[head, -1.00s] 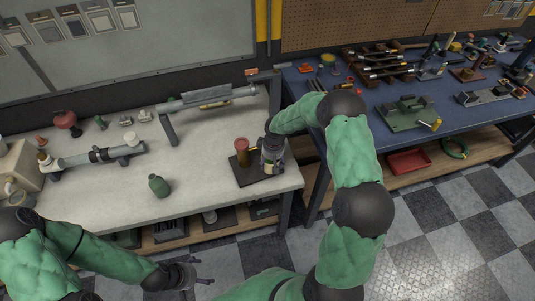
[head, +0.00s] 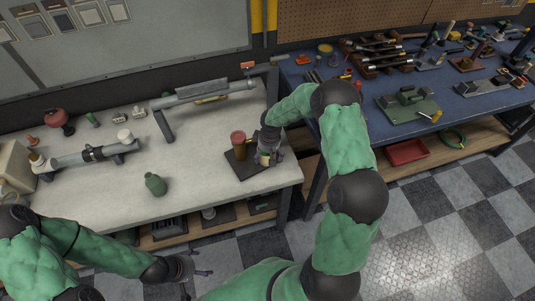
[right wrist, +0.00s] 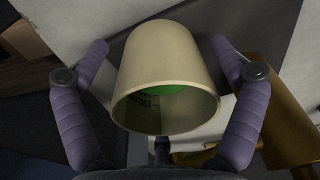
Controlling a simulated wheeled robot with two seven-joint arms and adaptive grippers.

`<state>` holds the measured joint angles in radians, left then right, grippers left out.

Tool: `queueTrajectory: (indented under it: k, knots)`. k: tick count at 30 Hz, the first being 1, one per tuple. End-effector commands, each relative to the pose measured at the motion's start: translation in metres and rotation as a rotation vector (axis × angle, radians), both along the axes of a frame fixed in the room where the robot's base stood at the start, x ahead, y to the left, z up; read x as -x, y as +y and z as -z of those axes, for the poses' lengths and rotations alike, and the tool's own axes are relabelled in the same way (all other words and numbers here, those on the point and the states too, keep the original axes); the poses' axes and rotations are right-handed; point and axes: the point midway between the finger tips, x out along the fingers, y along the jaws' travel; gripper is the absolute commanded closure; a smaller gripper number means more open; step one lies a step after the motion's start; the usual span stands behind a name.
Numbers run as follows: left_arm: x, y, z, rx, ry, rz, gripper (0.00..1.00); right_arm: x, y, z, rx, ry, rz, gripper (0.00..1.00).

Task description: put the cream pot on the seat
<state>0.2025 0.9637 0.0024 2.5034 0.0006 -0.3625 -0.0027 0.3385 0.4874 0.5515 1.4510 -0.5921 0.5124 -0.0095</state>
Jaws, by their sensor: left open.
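The cream pot (right wrist: 165,65) shows large in the right wrist view, its open rim towards the camera and green inside. My right gripper (right wrist: 160,48) has its fingers on either side of it, with narrow gaps between fingertips and wall. In the head view the right gripper (head: 269,153) is over the right part of a dark plate (head: 240,170) on the white bench. The pot is mostly covered there, and its base is hidden. No seat is clearly distinguishable apart from this plate. My left gripper (head: 196,273) is open and empty, in front of the bench.
A red-topped brass cylinder (head: 239,150) stands on the plate left of the right gripper. A blue bench (head: 355,115) with tools stands right. Bare bench lies around the bottle.

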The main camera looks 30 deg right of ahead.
Motion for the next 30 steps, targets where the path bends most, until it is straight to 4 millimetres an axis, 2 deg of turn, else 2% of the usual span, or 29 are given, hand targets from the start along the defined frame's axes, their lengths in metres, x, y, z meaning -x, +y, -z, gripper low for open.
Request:
queueTrajectory:
  k: [8, 11, 24, 30]
  knots:
    - [0.000, 0.000, -0.001, 0.000, 0.000, 0.000, 0.16, -0.001, 0.000, -0.002, 0.001, -0.002, 0.000, 0.04]
    - [0.000, 0.000, -0.003, 0.000, 0.000, 0.000, 0.16, 0.000, -0.001, -0.009, 0.001, -0.002, 0.001, 0.04]
    - [0.000, 0.000, -0.023, 0.000, 0.000, 0.000, 0.16, 0.008, -0.002, -0.090, 0.001, -0.002, 0.001, 0.04]
    - [0.000, 0.000, -0.028, 0.000, 0.000, 0.000, 0.16, 0.011, -0.002, -0.114, 0.001, -0.001, 0.000, 0.04]
